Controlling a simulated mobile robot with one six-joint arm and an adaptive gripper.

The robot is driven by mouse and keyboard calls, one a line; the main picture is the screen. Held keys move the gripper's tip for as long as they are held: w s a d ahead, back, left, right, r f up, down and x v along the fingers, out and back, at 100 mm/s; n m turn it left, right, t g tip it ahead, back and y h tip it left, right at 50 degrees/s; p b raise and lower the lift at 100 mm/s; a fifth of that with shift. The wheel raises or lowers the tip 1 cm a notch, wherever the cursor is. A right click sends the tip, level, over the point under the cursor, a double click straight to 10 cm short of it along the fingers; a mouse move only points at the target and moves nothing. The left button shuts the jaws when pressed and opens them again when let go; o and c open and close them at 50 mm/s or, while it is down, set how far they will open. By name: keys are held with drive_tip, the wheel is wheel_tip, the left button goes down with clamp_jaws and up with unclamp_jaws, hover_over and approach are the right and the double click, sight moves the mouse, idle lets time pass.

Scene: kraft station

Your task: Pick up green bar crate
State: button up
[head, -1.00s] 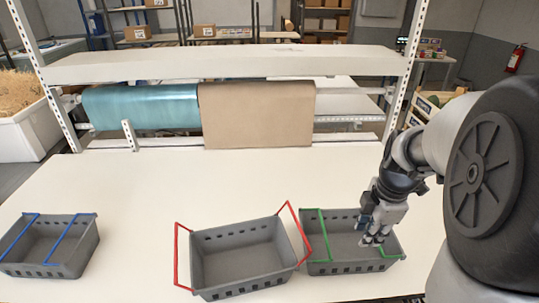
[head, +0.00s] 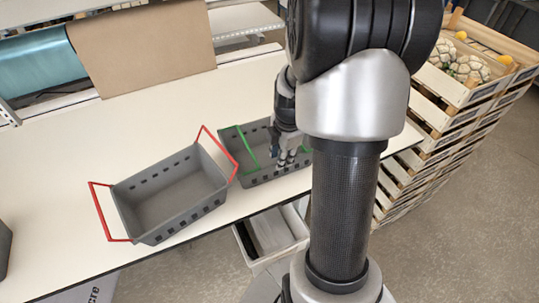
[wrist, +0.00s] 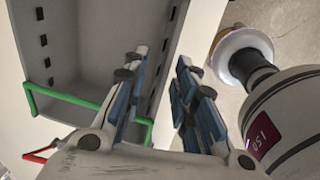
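The green bar crate (head: 262,178) is a grey slotted crate with green bars, standing on the table right of the red-handled crate. In the wrist view its grey inside (wrist: 90,45) fills the left, with one green bar (wrist: 70,97) crossing below. My gripper (head: 286,158) points down at the crate's front side, right of its middle. In the wrist view my gripper (wrist: 162,70) is open, its two fingers apart, with the slotted long wall showing between them. I cannot tell whether a finger touches the wall. My arm hides part of the crate's right end in the head view.
The red-handled crate (head: 170,195) stands close beside the green one, its right handle near it. Stacked wooden crates (head: 460,90) stand beyond the table's right end. A white bin (head: 258,250) sits below the front edge.

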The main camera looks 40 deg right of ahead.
drive_tip(key=f, duration=0.2)
drive_tip(key=f+b, duration=0.1)
drive_tip(key=f, duration=0.2)
drive_tip(key=shift+w+d, duration=0.15)
drive_tip(key=shift+d, duration=0.05)
drive_tip(key=shift+c, duration=0.3)
clamp_jaws()
